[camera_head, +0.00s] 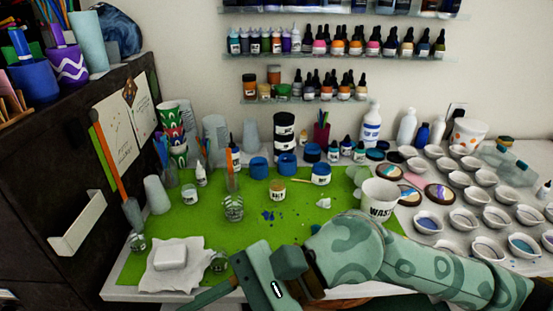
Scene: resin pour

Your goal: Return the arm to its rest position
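My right arm reaches in from the lower right across the front of the white table. My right gripper (248,281) is low in the picture, in front of the green mat (200,213), pointing left. A dark finger-like bar stretches from it toward the lower left, and I cannot make out a gap between two fingers. I see nothing clearly held in it. The forearm passes just in front of the white waste cup (380,203). My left gripper is not in view.
A soap-like white block (171,257) on a cloth and a small glass (219,261) stand close left of the gripper. Several small bowls (465,220) crowd the right side. Blue-lidded jars (320,174) and bottles stand behind. The mat's middle is fairly open, with blue crumbs.

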